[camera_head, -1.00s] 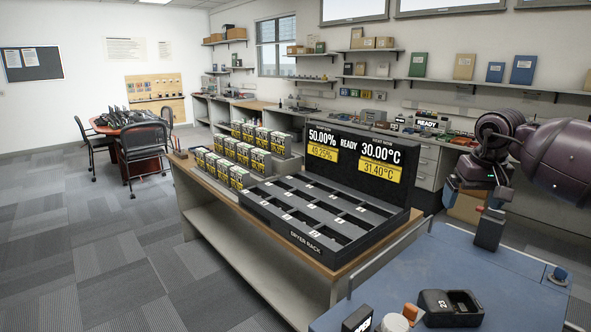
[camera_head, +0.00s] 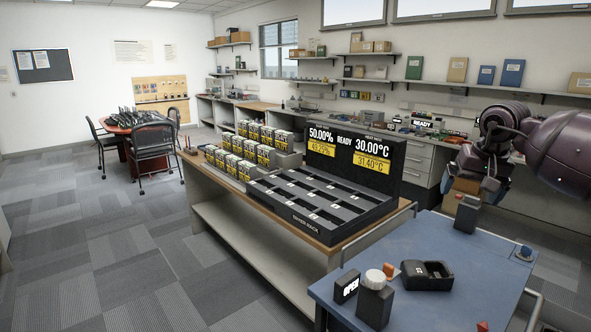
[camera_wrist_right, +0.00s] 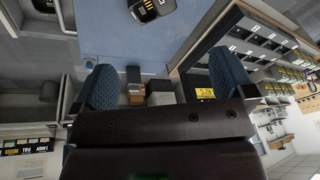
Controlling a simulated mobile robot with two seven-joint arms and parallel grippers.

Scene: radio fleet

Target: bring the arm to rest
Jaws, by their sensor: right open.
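My right gripper (camera_head: 467,186) hangs in the air at the right of the head view, above the far edge of the blue table (camera_head: 445,236). Its blue-padded fingers are apart, with nothing held between them. They also show spread in the right wrist view (camera_wrist_right: 165,84). A dark upright block (camera_head: 467,213) stands on the table just below the gripper in the head view. A black cradle (camera_head: 427,275) sits on the table nearer to me. My left gripper is in neither view.
A black dryer rack (camera_head: 345,215) with empty slots and a display reading READY stands on a wooden-topped bench. Several yellow-labelled boxes (camera_head: 240,150) stand behind it. A dark container (camera_head: 374,300) with a white cap and an OPEN block (camera_head: 346,287) stand at the table's near left.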

